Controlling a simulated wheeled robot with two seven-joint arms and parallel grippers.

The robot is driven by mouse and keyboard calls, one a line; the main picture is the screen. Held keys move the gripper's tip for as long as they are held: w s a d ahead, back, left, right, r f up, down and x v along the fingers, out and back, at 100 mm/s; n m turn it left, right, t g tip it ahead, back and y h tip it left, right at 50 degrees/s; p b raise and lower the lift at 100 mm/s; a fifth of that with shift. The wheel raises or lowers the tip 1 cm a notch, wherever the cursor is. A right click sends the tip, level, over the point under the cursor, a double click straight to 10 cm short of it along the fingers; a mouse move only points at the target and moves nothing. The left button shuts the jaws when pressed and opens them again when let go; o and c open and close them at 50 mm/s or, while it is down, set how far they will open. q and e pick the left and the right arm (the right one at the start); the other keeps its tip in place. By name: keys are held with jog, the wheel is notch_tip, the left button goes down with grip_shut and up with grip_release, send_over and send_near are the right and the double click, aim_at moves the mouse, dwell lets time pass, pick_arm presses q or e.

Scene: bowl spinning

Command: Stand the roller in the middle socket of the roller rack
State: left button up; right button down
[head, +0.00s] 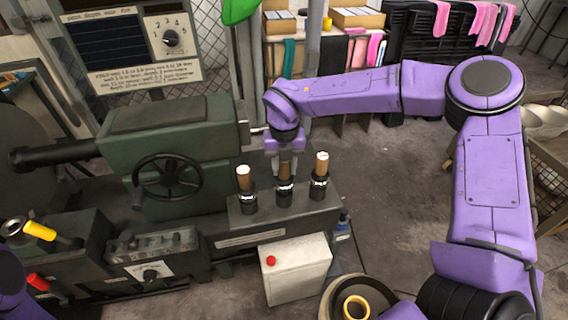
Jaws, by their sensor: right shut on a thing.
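The roller rack (262,213) is a dark block at the front of the green machine, with three black sockets in a row. A brown roller (285,168) is upright at the middle socket (285,191). My right gripper (285,157) points down from above and is shut on this roller's top. The roller's lower end is hidden by the socket collar, so how deep it sits cannot be told. Brown rollers with pale tops stand in the left socket (248,204) and the right socket (318,187). Part of my left arm shows at the lower left edge, its gripper out of view.
The green machine (165,145) with a handwheel (167,177) stands behind and left of the rack. A white box with a red button (295,272) is below the rack. A round bowl (331,293) holding a yellow ring is at the bottom. Open floor lies right of the rack.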

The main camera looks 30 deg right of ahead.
jog(key=shift+f+b, duration=0.3)
jog(key=shift+f, duration=0.15)
dwell(0.4)
jog(key=c, duration=0.7)
grip_release()
jog(key=shift+o, duration=0.2)
notch_tip(320, 180, up, 11)
jog(key=shift+f+b, duration=0.2)
jog(key=shift+b, duration=0.55)
